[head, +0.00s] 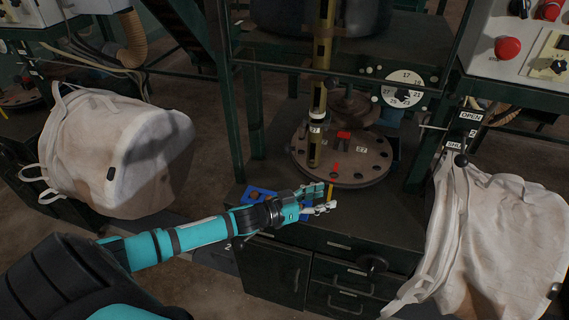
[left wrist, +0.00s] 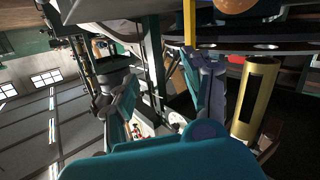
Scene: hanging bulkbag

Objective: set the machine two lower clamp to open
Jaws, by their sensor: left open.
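A sign plate reading OPEN (head: 470,116) is at the right side of the machine in the head view. A lower plate (head: 453,145), partly cut off by the bag, seems to read SHUT. A black ball knob (head: 461,160) sits just below these plates, by the right bag's top. Which clamp it belongs to I cannot tell. My left gripper (head: 318,198) is open over the front of the dark cabinet top, left of and apart from the knob. Its fingers (left wrist: 165,100) are spread in the left wrist view. My right gripper is not in view.
A round drilled plate (head: 342,158) with a brass column (head: 320,90) stands behind my gripper. A white bulk bag hangs at the left (head: 115,150) and another at the right (head: 500,240). A numbered dial (head: 403,90) and a control panel with a red button (head: 507,47) are farther right.

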